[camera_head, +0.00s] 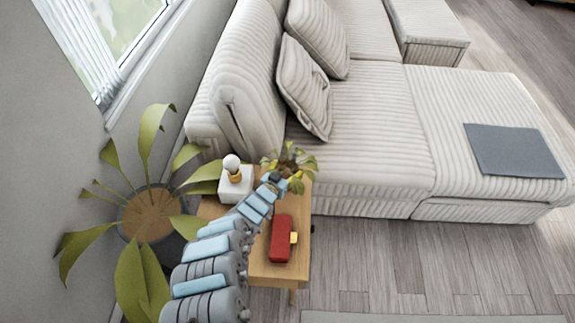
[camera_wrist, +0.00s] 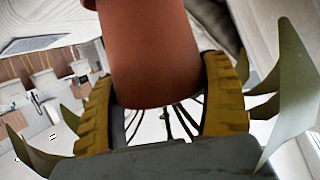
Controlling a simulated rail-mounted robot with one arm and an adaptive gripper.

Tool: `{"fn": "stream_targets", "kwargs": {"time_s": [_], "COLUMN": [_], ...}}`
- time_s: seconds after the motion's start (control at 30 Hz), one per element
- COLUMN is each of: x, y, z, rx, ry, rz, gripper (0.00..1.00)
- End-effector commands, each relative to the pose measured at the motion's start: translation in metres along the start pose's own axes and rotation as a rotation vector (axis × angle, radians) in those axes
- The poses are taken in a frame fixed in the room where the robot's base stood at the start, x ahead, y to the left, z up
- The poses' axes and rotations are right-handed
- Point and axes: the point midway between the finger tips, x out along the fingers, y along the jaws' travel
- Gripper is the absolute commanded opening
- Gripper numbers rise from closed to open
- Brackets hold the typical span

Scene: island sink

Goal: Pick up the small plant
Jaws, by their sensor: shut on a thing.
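The small plant (camera_head: 292,160), with green leaves, shows over the far end of the side table in the head view. My gripper (camera_head: 284,184) is at the plant, at the end of my arm. In the wrist view, the yellow finger pads of my gripper (camera_wrist: 160,85) press on both sides of the plant's terracotta pot (camera_wrist: 152,45). Green leaves show at both sides of the fingers. My arm and the leaves hide most of the pot in the head view. I cannot tell whether the pot touches the tabletop.
The wooden side table (camera_head: 262,268) also holds a white lamp-like object (camera_head: 235,183) and a red object (camera_head: 281,238) with a yellow part. A large potted plant (camera_head: 148,213) stands at left. A striped sofa (camera_head: 365,130) is just beyond. Floor (camera_head: 420,265) is clear at right.

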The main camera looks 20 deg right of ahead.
Motion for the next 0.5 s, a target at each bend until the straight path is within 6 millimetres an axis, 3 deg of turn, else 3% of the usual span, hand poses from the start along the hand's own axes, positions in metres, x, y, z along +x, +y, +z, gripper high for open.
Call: {"fn": "stream_targets", "kwargs": {"time_s": [0.03, 0.2, 0.5], "x": [-0.010, -0.033, -0.069], "y": [0.000, 0.009, 0.026], "z": [-0.013, -0.031, -0.035], "rx": [0.000, 0.003, 0.002], "ry": [0.001, 0.003, 0.000], "rz": [-0.001, -0.001, -0.001], "gripper": [0.39, 0.39, 0.39]}}
